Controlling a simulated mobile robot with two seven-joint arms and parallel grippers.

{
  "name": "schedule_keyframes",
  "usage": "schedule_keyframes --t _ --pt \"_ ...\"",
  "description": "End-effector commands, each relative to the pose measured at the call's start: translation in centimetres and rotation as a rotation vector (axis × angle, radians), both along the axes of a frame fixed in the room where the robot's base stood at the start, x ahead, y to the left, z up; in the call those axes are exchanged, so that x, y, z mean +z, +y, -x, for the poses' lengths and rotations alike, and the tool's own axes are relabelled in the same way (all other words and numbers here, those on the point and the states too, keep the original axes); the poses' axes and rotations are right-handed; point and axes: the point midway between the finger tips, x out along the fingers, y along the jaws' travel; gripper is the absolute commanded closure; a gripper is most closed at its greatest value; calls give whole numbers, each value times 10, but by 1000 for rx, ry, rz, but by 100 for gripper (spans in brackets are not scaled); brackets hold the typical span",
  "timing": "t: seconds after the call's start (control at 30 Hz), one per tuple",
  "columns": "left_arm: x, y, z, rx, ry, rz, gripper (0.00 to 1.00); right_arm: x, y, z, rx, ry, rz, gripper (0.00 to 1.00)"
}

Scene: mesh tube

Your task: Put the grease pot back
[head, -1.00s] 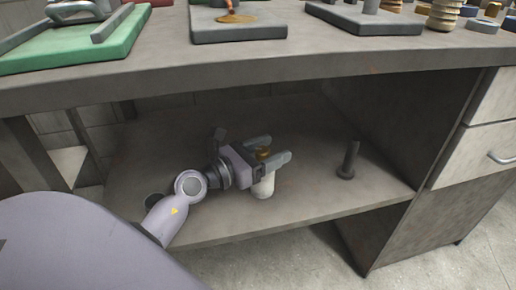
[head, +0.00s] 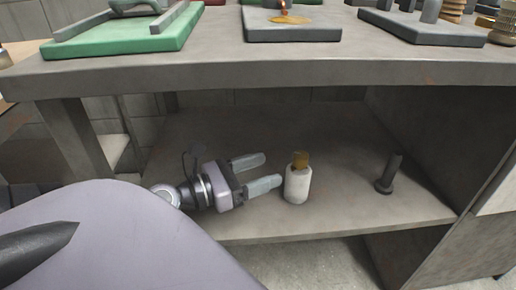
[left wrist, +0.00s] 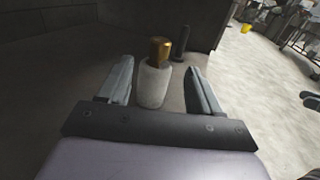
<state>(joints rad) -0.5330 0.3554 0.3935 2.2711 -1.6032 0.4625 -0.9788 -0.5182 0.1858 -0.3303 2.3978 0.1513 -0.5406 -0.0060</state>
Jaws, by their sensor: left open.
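The grease pot (head: 297,184) is a white bottle with a brass-coloured top. It stands upright on the lower shelf (head: 340,215) under the workbench. My left gripper (head: 264,171) is open, with its fingers pointing at the pot from the left and a small gap between fingertips and pot. In the left wrist view the pot (left wrist: 153,82) shows beyond and between the two open fingers (left wrist: 160,82), nothing held. My right gripper is not in view.
A dark upright peg with a wide foot (head: 389,174) stands on the shelf to the right of the pot. The benchtop (head: 220,62) overhangs the shelf and carries a green tray (head: 125,45) and dark plates (head: 292,36). The shelf between pot and peg is clear.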

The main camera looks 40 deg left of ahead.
Motion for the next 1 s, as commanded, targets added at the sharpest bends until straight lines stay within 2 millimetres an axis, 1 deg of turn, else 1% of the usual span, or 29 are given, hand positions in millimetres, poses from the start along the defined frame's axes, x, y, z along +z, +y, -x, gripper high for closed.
schedule_keyframes --t 0.23,0.27,0.37,0.47,0.53,0.57,0.6,0.67,0.7,0.77,0.8,0.87,0.9,0.97,1.0 --pt "1 0 4 -2 -1 15 36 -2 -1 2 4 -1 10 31" --pt "2 -2 4 -3 -2 35 36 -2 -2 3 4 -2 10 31" --pt "9 -11 3 -11 -5 185 36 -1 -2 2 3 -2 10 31" --pt "20 -25 3 -22 5 477 36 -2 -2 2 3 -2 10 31" --pt "26 -33 2 -29 31 733 36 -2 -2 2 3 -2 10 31" --pt "27 -37 2 -31 48 849 36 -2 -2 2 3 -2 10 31" --pt "28 -41 2 -32 74 1002 36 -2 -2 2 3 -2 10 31" --pt "27 -46 1 -30 124 1229 36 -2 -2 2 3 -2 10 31" --pt "24 -51 0 -26 164 1377 36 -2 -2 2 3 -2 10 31" --pt "17 -58 -1 -14 234 1599 36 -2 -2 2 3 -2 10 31" --pt "11 -64 -1 -4 287 1745 36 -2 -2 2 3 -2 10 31" --pt "1 -76 0 18 378 1955 36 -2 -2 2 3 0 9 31" --pt "-7 -85 0 40 445 2091 36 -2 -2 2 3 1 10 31" --pt "-19 -101 3 78 554 2286 36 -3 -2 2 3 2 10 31" --pt "-27 -113 5 109 635 2408 36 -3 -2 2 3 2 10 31"
